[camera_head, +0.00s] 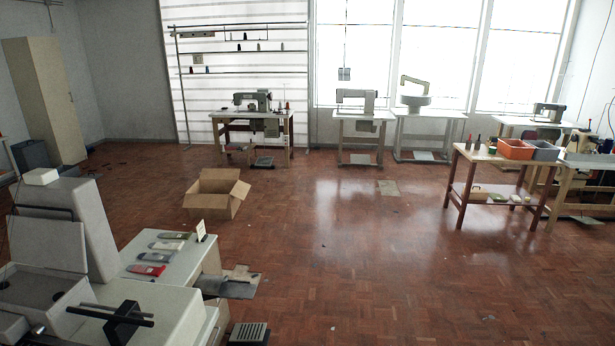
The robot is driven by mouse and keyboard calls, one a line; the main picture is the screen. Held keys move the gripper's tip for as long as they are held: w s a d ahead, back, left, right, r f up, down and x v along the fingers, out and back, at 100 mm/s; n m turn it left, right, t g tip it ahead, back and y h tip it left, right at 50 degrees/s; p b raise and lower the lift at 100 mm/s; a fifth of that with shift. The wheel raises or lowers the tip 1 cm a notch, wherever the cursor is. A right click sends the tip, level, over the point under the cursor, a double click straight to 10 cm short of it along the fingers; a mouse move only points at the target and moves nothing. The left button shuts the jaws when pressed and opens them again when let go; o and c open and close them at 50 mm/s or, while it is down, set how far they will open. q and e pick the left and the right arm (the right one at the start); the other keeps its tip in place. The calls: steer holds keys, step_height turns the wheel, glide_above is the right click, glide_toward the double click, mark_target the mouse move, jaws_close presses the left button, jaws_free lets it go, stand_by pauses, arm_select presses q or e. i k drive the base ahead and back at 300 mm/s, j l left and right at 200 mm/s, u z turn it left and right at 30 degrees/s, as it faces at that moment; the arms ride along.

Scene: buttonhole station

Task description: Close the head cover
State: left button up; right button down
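A large grey machine (160,308) fills the lower left corner, cut off by the left and bottom picture edges. On its left part a flat grey panel (48,243), which looks like the head cover, stands raised and leans back. In front of the panel is an open, shallow recess (40,290) with small dark spots in it. A black part with crossbars (122,315) sits on the machine's top to the right of the recess. Neither of my grippers is in view.
A white table (135,268) with several coloured pieces stands beside the machine. A grey pedal (249,333) lies on the floor. Beyond are an open cardboard box (216,196), sewing tables at the back and a wooden table (480,157) at right. The middle floor is largely clear.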

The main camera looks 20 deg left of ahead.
mark_target(52, 243)
steer(key=i+u, duration=0.25)
steer(key=u, duration=0.15)
steer(key=i+u, duration=0.25)
steer(key=u, duration=0.2)
steer(key=i+l+u, duration=0.2)
steer(key=u, duration=0.2)
steer(key=i+l+u, duration=0.2)
steer(key=u, duration=0.25)
steer(key=i+l+u, duration=0.25)
steer(key=u, duration=0.15)
steer(key=i+l+u, duration=0.1)
steer(key=l+u, duration=0.35)
